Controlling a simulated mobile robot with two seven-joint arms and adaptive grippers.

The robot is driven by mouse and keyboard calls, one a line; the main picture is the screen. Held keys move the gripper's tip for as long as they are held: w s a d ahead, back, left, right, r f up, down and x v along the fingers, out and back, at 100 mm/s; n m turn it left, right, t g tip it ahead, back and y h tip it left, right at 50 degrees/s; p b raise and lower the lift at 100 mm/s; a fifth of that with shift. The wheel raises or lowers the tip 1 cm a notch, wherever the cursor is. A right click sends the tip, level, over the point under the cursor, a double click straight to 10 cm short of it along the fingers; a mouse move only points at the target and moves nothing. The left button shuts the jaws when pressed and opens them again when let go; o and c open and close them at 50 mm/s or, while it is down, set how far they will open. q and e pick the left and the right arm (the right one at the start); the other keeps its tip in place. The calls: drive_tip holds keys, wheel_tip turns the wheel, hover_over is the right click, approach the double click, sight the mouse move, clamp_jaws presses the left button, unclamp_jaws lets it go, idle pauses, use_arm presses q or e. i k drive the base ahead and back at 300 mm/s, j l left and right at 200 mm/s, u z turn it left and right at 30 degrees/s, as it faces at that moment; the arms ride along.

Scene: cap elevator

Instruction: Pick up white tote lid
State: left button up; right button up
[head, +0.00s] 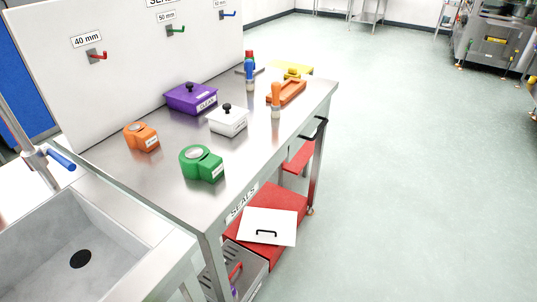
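A flat white lid (283,220) with a black bar handle lies on the lower shelf area of the steel table, on or against a red surface. It sticks out past the red surface toward the floor side. A small white box with a black-knobbed lid (226,118) stands on the tabletop, in front of a purple lidded box (188,97). Neither of my grippers shows in the head view.
The steel table (165,180) also holds an orange tape dispenser (141,137), a green one (201,163), an orange tray (287,92) and upright bottles. A sink (120,245) stands at lower left. The floor (420,180) to the right is clear.

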sight(260, 225)
drive_tip(key=i+l, duration=0.15)
drive_tip(key=l, duration=0.15)
drive_tip(key=i+l+u, duration=0.1)
drive_tip(key=l, duration=0.25)
drive_tip(key=i+l, duration=0.1)
drive_tip(key=l, duration=0.2)
drive_tip(key=i+l+u, duration=0.1)
drive_tip(key=l, duration=0.25)
